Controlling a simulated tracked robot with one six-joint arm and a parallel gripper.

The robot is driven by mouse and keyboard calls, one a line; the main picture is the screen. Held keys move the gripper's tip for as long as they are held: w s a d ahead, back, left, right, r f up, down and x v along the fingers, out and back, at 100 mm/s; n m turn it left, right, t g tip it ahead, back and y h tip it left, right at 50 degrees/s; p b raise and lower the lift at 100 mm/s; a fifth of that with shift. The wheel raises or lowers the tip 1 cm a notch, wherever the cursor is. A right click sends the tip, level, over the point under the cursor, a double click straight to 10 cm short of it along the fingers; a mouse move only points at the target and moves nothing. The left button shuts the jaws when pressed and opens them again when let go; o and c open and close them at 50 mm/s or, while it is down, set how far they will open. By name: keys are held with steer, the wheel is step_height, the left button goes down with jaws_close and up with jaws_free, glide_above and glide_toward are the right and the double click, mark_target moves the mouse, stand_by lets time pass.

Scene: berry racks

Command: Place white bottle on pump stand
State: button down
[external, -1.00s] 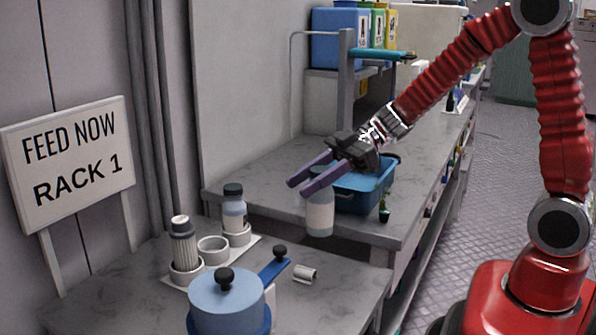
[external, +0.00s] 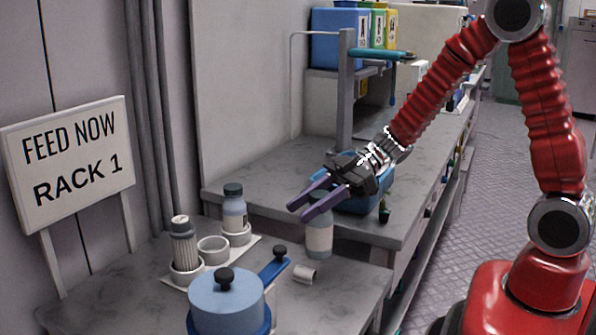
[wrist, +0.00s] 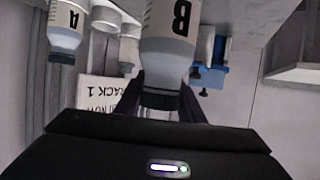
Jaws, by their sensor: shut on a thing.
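My gripper (external: 302,211) is shut on a white bottle (external: 319,240) with a dark cap, gripping it near the cap. The bottle hangs upright in the air, right of the near table. In the wrist view, which is upside down, this bottle (wrist: 168,45) bears a letter B between my fingers. The pump stand (external: 250,242) is a white plate on the near table with round cups. Its middle cup (external: 213,250) is empty. A bottle (external: 235,212) stands in the back cup; in the wrist view a bottle marked A (wrist: 66,30) is seen.
A ribbed cylinder (external: 184,245) stands in the front cup. A blue lidded pot (external: 226,300), a blue-handled item (external: 274,267) and a small white cylinder (external: 305,273) are on the near table. A blue bin (external: 372,197) is behind my gripper. A RACK 1 sign (external: 70,165) stands left.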

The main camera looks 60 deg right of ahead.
steer(key=shift+f, duration=2.05)
steer(key=c, duration=1.2)
jaws_free()
steer(key=shift+f, duration=0.1)
steer(key=v, duration=1.2)
